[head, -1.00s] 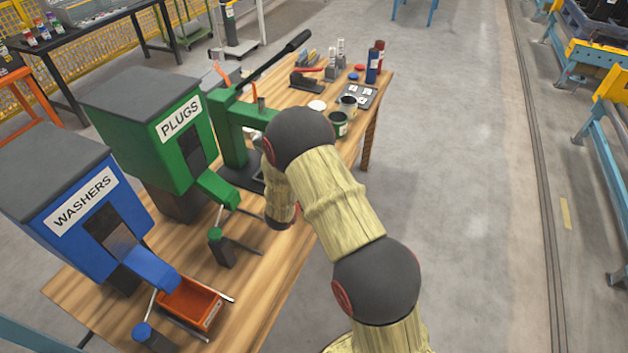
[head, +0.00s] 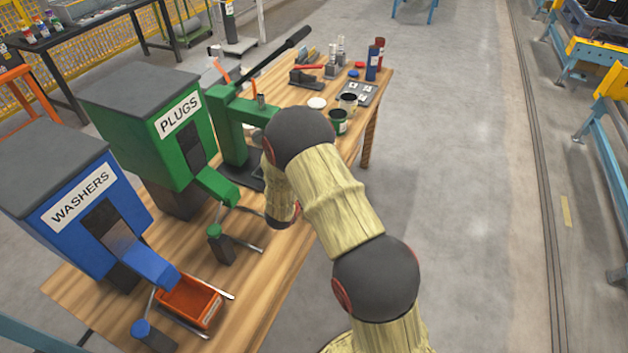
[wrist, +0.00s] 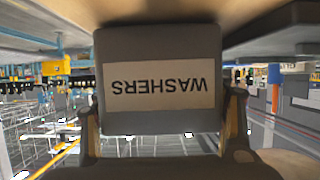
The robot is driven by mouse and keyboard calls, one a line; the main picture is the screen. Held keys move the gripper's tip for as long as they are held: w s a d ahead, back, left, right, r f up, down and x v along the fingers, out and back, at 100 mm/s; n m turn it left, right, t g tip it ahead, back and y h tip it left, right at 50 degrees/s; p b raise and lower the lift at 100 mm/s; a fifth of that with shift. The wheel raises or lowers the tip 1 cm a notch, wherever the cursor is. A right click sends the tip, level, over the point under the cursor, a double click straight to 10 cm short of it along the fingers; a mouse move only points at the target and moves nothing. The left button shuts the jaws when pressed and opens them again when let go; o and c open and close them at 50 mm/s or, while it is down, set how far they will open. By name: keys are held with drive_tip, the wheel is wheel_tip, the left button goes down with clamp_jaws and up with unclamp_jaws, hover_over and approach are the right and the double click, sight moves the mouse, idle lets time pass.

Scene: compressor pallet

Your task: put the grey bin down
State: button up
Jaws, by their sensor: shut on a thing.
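The grey bin (wrist: 160,118) fills the middle of the wrist view, with a pale label reading WASHERS upside down. My gripper (wrist: 163,125) is shut on it, one finger at each side. A tan surface lies along the top of the wrist view, close to the bin; I cannot tell whether they touch. In the head view my arm hides the gripper and the grey bin. There my arm reaches over the near right side of the wooden workbench (head: 255,278), beside the green press (head: 235,135).
A blue washers dispenser (head: 75,205) stands on the bench with an orange bin (head: 190,302) under its chute. A green plugs dispenser (head: 150,125) stands behind it, with an empty rack under its chute. Cans, bottles and tools crowd the far end. Open floor lies right.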

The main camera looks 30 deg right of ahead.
drive_tip(key=shift+f, duration=0.15)
drive_tip(key=o, duration=1.3)
drive_tip(key=shift+a, duration=0.1)
drive_tip(key=v, duration=1.2)
